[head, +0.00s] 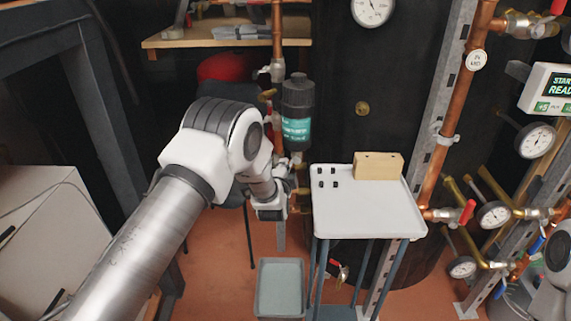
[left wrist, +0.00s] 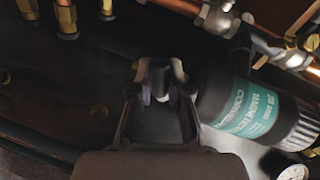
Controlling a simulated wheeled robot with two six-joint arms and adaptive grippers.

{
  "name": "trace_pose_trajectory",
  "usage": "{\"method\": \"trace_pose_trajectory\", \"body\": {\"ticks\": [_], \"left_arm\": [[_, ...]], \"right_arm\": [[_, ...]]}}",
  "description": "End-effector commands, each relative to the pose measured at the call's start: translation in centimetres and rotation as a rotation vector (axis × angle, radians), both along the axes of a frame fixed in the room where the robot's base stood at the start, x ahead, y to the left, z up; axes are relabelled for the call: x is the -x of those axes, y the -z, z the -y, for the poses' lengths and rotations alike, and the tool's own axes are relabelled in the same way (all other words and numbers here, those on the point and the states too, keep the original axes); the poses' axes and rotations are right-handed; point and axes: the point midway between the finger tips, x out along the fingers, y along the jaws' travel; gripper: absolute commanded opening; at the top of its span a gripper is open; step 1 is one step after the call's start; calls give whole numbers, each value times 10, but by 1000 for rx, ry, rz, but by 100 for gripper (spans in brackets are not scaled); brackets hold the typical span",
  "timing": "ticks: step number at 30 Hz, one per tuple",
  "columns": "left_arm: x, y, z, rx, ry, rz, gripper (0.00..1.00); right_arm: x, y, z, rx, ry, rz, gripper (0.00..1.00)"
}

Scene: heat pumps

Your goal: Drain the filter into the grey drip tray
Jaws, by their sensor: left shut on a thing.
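The filter (head: 298,105) is a dark upright cylinder with a teal label, mounted on the copper pipework in the head view. It also shows in the left wrist view (left wrist: 245,105), lying to the right of the fingers. My left gripper (head: 292,188) is below the filter. In the left wrist view my left gripper (left wrist: 158,85) is shut on a small fitting, whose exact form is mostly hidden between the fingers. The grey drip tray (head: 280,313) stands on the floor below the gripper; I cannot tell if its pale inside is liquid. My right gripper is out of view.
A white-topped stand (head: 365,215) is to the right of the gripper, with a wooden block (head: 378,166) and several small black pieces on it. Copper pipes (head: 455,90), gauges (head: 537,140) and red-handled valves (head: 467,211) fill the right side. Orange floor shows around the tray.

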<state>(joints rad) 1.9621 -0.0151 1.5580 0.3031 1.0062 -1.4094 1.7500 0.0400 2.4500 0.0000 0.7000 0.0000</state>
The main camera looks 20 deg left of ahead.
Motion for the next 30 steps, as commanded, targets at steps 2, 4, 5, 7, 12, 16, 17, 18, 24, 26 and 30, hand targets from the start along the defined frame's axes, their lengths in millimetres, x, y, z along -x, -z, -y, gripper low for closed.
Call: {"method": "trace_pose_trajectory", "body": {"ticks": [2,4,5,7,12,16,17,18,24,26,30], "left_arm": [[0,-7,0,-54,2,-18,0],[0,-8,0,-100,0,-35,0],[0,-9,-1,-117,1,-41,0],[0,-10,-1,-156,1,-55,0],[0,-11,-1,-221,0,-80,0],[0,-11,-1,-248,1,-89,0],[0,-11,-1,-251,1,-91,0],[0,-11,-1,-255,2,-92,0],[0,-11,-1,-260,1,-94,0],[0,-11,-1,-260,1,-94,0],[0,-11,-1,-259,1,-93,20]], "right_arm": [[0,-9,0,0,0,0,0],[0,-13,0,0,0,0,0],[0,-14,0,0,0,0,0],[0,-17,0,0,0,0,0],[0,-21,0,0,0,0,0],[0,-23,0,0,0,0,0],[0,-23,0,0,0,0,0],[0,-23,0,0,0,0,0],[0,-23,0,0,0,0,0],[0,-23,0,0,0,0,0],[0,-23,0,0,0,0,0]]}}
